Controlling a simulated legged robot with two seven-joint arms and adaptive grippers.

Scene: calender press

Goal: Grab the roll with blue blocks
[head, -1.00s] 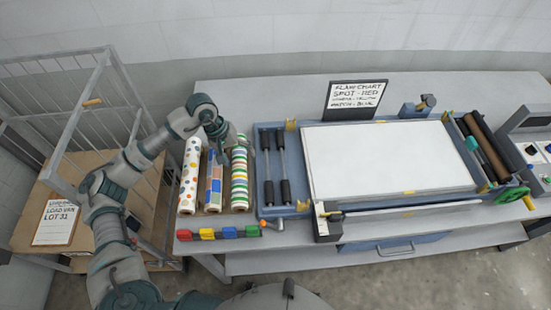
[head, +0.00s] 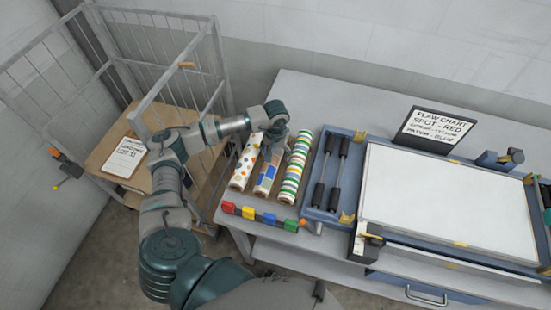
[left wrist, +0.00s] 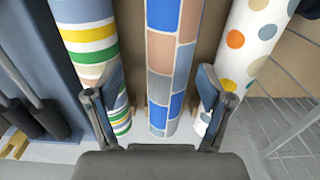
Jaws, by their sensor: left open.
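The roll with blue, tan and grey blocks (head: 265,179) is the middle one of three rolls lying side by side at the table's left end. It also shows in the left wrist view (left wrist: 162,62). My left gripper (head: 273,150) is over its far part, which it partly hides. In the left wrist view the two fingers of my left gripper (left wrist: 154,90) are apart, one to each side of the block roll, with nothing held. The striped roll (left wrist: 90,35) and the dotted roll (left wrist: 240,45) lie beside those fingers. I cannot tell the gripper's height. My right gripper is out of view.
A strip of coloured blocks (head: 262,216) runs along the table's front edge. A blue tray with black-handled rollers (head: 319,194) is to the right, then a white bed (head: 440,205). A wire cart (head: 215,60) stands at the left. The flaw chart (head: 440,127) stands behind.

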